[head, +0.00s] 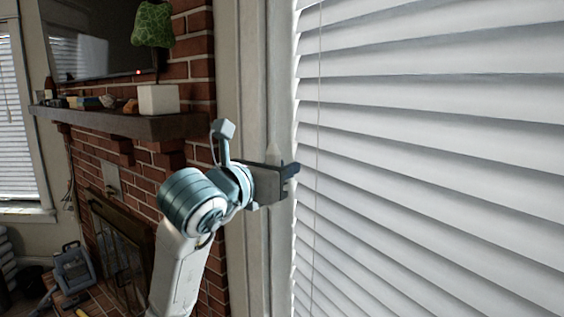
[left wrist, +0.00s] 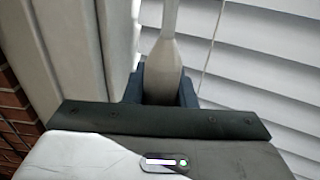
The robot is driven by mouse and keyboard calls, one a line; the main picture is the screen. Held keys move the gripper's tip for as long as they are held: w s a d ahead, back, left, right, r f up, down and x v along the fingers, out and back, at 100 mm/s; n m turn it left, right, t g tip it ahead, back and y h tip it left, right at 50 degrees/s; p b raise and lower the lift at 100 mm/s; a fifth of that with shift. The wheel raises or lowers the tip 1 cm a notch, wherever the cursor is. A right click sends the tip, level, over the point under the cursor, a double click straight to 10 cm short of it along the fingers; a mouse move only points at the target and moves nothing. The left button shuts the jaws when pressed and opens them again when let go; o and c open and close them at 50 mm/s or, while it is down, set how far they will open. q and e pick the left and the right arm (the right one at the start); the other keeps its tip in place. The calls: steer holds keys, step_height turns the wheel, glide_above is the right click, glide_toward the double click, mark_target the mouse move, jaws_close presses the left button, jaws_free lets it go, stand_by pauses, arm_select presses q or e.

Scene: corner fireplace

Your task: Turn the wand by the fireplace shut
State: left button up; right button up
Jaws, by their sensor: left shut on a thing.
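The wand is a pale, slim rod with a thicker tapered end, hanging by the left edge of the window blind (head: 430,130). In the left wrist view the wand (left wrist: 164,62) runs down between the two dark fingers of my left gripper (left wrist: 162,88). In the head view the left gripper (head: 290,174) is at the window frame beside the blind, shut on the wand's thick end. A small pale tip of the wand (head: 273,150) shows above the gripper there. The blind's slats are tilted, with dark gaps between some of them. My right gripper is not in view.
A white window frame (head: 277,60) stands just left of the blind. A brick fireplace (head: 190,80) with a dark mantel (head: 130,122) is further left, carrying a white planter (head: 158,99) and small items. A thin cord (head: 318,130) hangs before the slats.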

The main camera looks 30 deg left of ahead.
arm_select(q)
steer(key=shift+n+y, duration=0.4)
steer(key=shift+y, duration=0.1)
steer(key=o, duration=0.9)
steer(key=shift+o, duration=0.2)
steer(key=shift+a+f, duration=0.1)
